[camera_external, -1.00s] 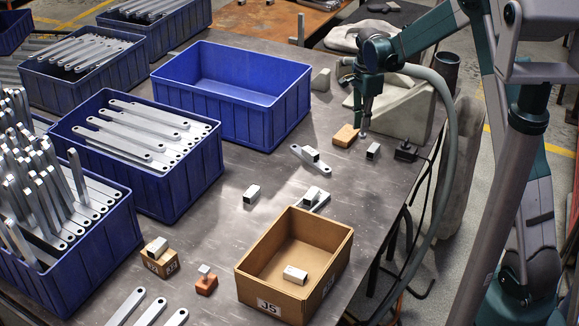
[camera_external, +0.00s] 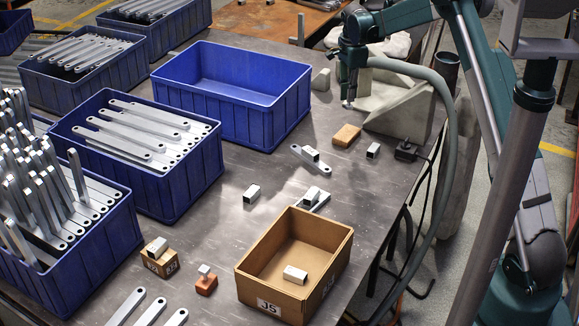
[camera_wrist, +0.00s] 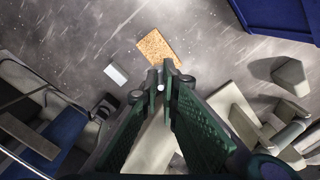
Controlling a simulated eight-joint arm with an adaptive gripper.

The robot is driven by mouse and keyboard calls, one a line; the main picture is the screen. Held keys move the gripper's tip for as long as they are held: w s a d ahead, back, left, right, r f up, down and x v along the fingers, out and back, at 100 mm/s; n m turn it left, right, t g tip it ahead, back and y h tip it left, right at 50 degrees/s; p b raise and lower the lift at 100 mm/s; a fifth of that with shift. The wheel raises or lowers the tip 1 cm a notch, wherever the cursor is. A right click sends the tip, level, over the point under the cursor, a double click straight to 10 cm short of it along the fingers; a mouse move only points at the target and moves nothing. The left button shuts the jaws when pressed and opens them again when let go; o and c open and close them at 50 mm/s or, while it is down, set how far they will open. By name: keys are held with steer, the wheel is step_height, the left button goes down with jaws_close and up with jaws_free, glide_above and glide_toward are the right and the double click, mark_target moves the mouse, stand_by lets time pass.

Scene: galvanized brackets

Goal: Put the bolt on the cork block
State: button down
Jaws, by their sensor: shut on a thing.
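My gripper (camera_external: 347,98) is in the air above the table, behind the cork block in the external view. The cork block (camera_external: 347,135) lies flat on the table with nothing on it. In the wrist view the cork block (camera_wrist: 158,48) is just past the fingertips. My gripper (camera_wrist: 163,82) is shut on the bolt (camera_wrist: 160,87), which shows as a small pale round end between the fingertips. In the external view the bolt (camera_external: 348,104) is a small grey tip under the fingers. Most of it is hidden.
A small metal tube piece (camera_external: 373,150) lies right of the cork block. A flat bracket (camera_external: 310,157) with a block on it lies in front. An empty blue bin (camera_external: 290,120) stands to the left, a grey wedge (camera_external: 400,118) to the right. A cardboard box (camera_external: 325,270) stands nearer.

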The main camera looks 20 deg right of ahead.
mark_target(349, 105)
steer(key=shift+f, duration=0.1)
steer(key=shift+f+b, duration=0.45)
steer(key=shift+f, duration=2.55)
steer(key=shift+f, duration=1.9)
steer(key=shift+f+b, duration=0.15)
steer(key=shift+b, duration=0.2)
steer(key=c, duration=2.6)
jaws_free()
step_height(349, 105, up, 12)
steer(key=shift+r+p, duration=0.2)
steer(key=shift+p, duration=0.6)
